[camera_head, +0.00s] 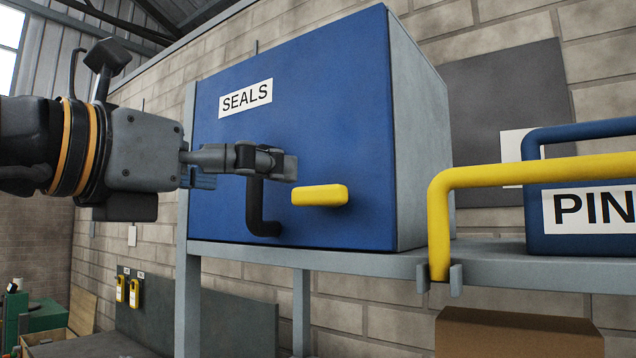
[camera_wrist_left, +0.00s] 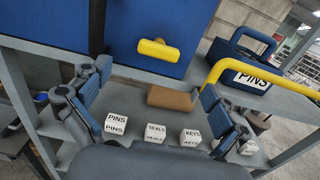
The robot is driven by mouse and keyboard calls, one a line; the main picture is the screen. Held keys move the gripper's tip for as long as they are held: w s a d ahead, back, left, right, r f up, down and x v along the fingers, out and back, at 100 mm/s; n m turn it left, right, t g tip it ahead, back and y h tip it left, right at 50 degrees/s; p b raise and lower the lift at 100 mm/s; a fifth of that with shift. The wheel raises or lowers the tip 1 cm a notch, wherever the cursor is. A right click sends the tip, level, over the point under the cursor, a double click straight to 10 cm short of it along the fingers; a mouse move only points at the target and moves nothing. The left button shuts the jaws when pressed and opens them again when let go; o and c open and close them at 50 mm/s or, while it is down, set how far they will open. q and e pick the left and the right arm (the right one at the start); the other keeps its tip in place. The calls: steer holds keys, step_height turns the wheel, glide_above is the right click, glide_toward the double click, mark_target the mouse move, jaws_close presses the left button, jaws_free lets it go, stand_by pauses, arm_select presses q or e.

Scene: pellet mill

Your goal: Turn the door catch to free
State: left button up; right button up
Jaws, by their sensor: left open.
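The blue cabinet door (camera_head: 300,110) carries a SEALS label (camera_head: 245,98). The yellow door catch (camera_head: 320,195) is a short bar lying about horizontal, low on the door; it also shows in the left wrist view (camera_wrist_left: 157,49). A black door handle (camera_head: 256,210) hangs to the left of the catch, its upper part hidden behind my gripper. My left gripper (camera_head: 280,164) is in front of the door, up and left of the catch. In the left wrist view its fingers (camera_wrist_left: 155,105) are spread apart with nothing between them. My right gripper is not in view.
A yellow rail (camera_head: 530,172) rises from the shelf edge (camera_head: 490,265) right of the cabinet, before a blue PINS case (camera_head: 585,222). A brown box (camera_head: 515,335) is below the shelf. Labelled white blocks (camera_wrist_left: 155,133) sit lower down. Space directly before the catch looks clear.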

mark_target(312, 187)
arm_select(q)
steer(key=shift+p+x, duration=3)
steer(key=shift+x, duration=3.6)
steer(key=shift+s+f, duration=0.1)
steer(key=shift+c, duration=0.2)
steer(key=c, duration=1.1)
